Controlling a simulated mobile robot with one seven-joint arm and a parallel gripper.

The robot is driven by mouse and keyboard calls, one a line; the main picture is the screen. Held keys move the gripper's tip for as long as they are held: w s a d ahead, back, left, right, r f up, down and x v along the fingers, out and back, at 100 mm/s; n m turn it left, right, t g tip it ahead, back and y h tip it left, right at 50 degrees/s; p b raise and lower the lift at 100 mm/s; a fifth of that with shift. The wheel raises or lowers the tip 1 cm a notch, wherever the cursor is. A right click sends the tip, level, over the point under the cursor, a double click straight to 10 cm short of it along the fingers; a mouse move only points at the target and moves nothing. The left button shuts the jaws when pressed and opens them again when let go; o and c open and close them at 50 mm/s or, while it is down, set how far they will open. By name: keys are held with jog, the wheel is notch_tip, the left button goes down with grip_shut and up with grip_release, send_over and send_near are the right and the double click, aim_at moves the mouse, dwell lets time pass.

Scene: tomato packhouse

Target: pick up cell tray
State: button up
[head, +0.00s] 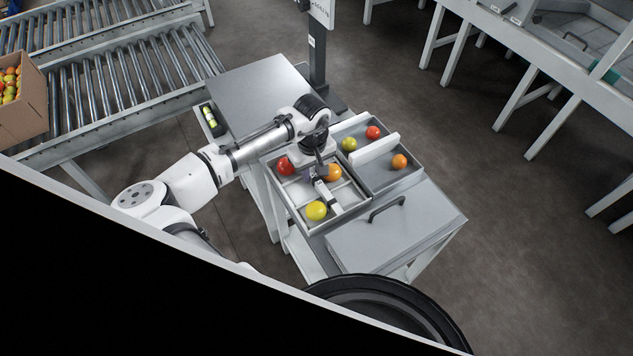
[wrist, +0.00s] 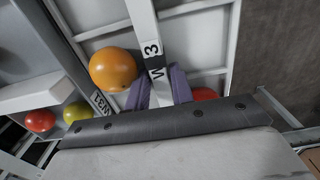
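The cell tray (head: 343,222) is a grey-walled tray with white dividers on the cart, holding a red tomato (head: 286,166), an orange one (head: 333,172) and a yellow one (head: 316,210). A white bar marked W3 (wrist: 153,50) runs across its middle. My gripper (wrist: 160,88) is over the tray, its purple-grey fingers close against both sides of this bar. It looks shut on the bar. The orange tomato (wrist: 113,69) is just left of the fingers in the wrist view; a red one (wrist: 204,94) is partly hidden behind the right finger. The tray appears level.
A second grey tray (head: 376,186) adjoins the cell tray, with a tall white divider (head: 375,149) and three tomatoes. A lidded box with a dark handle (head: 386,208) is in front. Behind are a bare grey top (head: 258,92) and a dark post (head: 318,60). Roller conveyors (head: 120,75) lie left.

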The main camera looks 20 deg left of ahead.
dwell(0.3)
grip_shut()
jog(key=shift+r, duration=0.15)
